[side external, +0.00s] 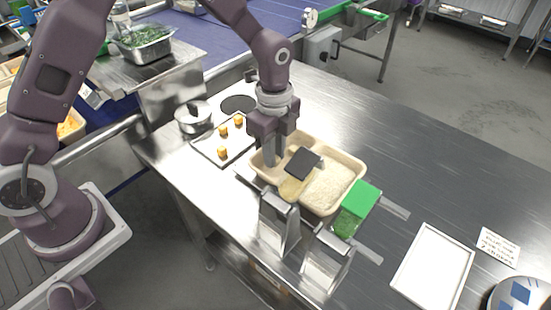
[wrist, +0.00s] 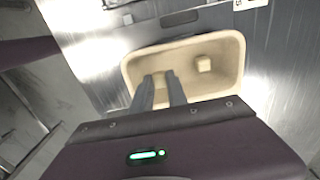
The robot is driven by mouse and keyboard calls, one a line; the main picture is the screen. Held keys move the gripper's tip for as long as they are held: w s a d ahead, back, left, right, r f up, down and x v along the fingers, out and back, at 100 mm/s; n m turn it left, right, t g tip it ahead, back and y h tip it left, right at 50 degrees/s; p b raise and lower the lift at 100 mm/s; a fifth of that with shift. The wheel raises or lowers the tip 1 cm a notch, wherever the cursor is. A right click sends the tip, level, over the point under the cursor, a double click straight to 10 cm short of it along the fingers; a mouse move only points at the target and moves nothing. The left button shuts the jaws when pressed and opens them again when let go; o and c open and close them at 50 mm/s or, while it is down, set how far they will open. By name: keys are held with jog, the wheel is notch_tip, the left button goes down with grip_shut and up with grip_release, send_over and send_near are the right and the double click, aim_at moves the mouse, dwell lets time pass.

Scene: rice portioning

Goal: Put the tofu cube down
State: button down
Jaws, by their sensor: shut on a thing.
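My gripper (side external: 274,160) points down into the left end of a beige tray (side external: 357,162). In the wrist view the two dark fingers (wrist: 161,90) are shut on a small pale cube (wrist: 159,77), which I take as the tofu cube. It is inside the outline of the beige tray (wrist: 238,60); whether it touches the bottom I cannot tell. In the side view the held cube is hidden by the gripper.
Rice (side external: 328,188) fills the tray's right part, near a dark block (side external: 303,163). A small tray (side external: 207,148) with three orange cubes and a pot (side external: 193,118) stand to the left. A green-lidded box (side external: 358,205) and an empty white tray (side external: 434,265) are to the right.

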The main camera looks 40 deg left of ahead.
jog(key=shift+f, duration=1.15)
jog(key=c, duration=1.3)
grip_release()
jog(key=shift+f, duration=0.15)
jog(key=s+a+r+n+t, duration=0.1)
jog(key=s+r+n, duration=0.1)
jog(key=r, duration=0.7)
jog(key=s+a+r+n, duration=0.1)
jog(key=s+r, duration=0.1)
jog(key=r, duration=0.8)
jog(key=s+a+r+n+t, duration=0.1)
jog(key=s+a+n, duration=0.1)
jog(key=s+n, duration=0.3)
jog(key=s+a+r+n+t, duration=0.2)
jog(key=s+n, duration=0.3)
jog(key=s, duration=0.3)
jog(key=s+a+r+n+t, duration=0.1)
jog(key=s+a+r+n, duration=0.1)
jog(key=s+n, duration=0.3)
jog(key=shift+s+t, duration=0.3)
jog(key=shift+s, duration=0.85)
